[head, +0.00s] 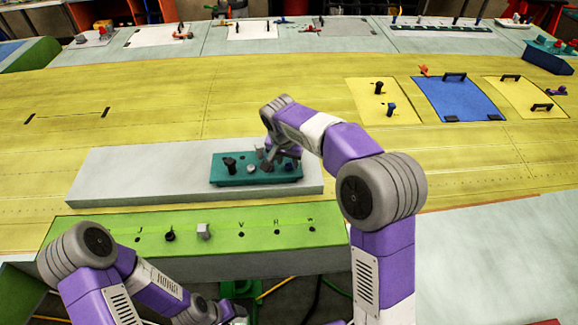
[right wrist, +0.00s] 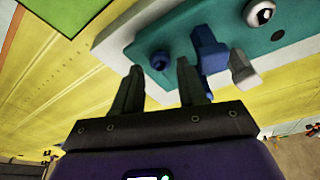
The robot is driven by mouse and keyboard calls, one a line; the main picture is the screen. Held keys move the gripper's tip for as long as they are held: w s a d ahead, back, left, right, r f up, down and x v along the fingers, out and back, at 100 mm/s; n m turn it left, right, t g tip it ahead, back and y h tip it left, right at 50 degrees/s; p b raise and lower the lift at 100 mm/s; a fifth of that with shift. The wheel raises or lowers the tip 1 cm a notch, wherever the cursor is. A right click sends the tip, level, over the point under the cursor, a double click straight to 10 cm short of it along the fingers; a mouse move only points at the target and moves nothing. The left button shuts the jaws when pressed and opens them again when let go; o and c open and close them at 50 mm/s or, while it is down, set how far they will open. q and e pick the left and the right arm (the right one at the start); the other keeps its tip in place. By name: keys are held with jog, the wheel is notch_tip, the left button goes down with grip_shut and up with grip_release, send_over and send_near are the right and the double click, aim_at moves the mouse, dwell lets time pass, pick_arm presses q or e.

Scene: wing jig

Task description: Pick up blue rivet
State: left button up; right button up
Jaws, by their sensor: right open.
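The blue rivet (right wrist: 208,50) stands on the teal tray (right wrist: 285,38) in the right wrist view, beside and just beyond the right-hand finger. A small blue shape (head: 289,166) shows at the right end of the tray (head: 225,179) in the head view. My right gripper (head: 270,161) is over the tray's right half; in the right wrist view my right gripper (right wrist: 159,67) is open, with nothing held between its fingers. A round blue spot on the tray shows between the fingertips. My left arm is folded at the lower left; its jaws are not clear.
A grey piece (right wrist: 243,70) stands close to the blue rivet. A black piece (head: 230,164) stands at the tray's left end. The tray rests on a pale slab (head: 120,178) on the yellow wing skin. A green rail (head: 275,240) lies in front.

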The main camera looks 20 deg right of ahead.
aim_at(289, 165)
jog(key=shift+x, duration=1.15)
grip_shut()
jog(key=shift+r, duration=0.1)
notch_tip(289, 165, up, 10)
jog(key=shift+p, duration=0.3)
